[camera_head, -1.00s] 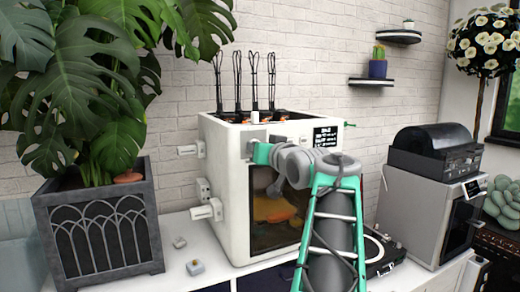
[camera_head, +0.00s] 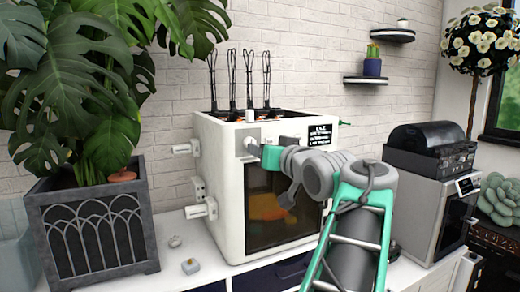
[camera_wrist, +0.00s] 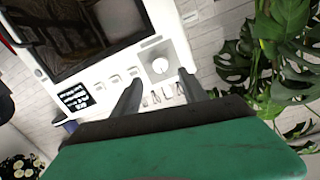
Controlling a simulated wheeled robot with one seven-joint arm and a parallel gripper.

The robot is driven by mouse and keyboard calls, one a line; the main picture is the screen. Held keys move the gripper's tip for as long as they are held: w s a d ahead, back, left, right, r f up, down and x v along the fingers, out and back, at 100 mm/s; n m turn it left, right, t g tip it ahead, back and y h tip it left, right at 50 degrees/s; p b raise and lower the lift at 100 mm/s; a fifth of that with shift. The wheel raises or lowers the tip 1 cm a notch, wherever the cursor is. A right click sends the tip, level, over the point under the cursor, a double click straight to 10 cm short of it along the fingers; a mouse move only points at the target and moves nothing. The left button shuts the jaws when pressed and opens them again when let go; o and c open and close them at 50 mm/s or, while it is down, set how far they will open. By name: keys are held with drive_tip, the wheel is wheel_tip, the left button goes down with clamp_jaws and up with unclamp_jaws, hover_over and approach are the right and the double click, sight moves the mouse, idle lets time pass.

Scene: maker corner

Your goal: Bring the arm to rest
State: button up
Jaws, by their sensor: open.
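My arm reaches from the lower right of the head view toward the front of a white box-shaped machine (camera_head: 226,215). My gripper (camera_head: 254,146) is near the machine's upper front, beside a light knob. In the wrist view my gripper (camera_wrist: 160,88) shows two dark fingers spread apart with nothing between them. The machine's front panel (camera_wrist: 125,70) lies beyond the fingertips, with a round knob (camera_wrist: 158,66), several small buttons and a dark window (camera_wrist: 75,30). I cannot tell whether a fingertip touches the panel.
A large leafy plant in a dark planter (camera_head: 92,222) stands left of the machine. A second appliance (camera_head: 425,205) with a dark printer-like device (camera_head: 430,150) on top stands at right. Small wall shelves (camera_head: 366,80) hang above. Two small pieces lie on the white counter (camera_head: 165,280).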

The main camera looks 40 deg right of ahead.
drive_tip(key=shift+s, duration=0.1)
drive_tip(key=w+a+f+n+g+y+p, duration=0.1)
drive_tip(key=w+a+f+g+y+p, duration=0.15)
drive_tip(key=a+f+p, duration=0.45)
drive_tip(key=w+a+f+n+g+y+p, duration=0.1)
drive_tip(key=w+a+f+g+y+p, duration=0.2)
drive_tip(key=a, duration=0.7)
drive_tip(key=s+a+f+n+g+p, duration=0.4)
drive_tip(key=s+a+f+g+p, duration=0.2)
drive_tip(key=s+a+f, duration=0.8)
drive_tip(key=shift+s+a+f+g+p, duration=0.4)
drive_tip(key=shift+s+a+g, duration=0.3)
drive_tip(key=shift+a, duration=0.5)
drive_tip(key=shift+w, duration=0.1)
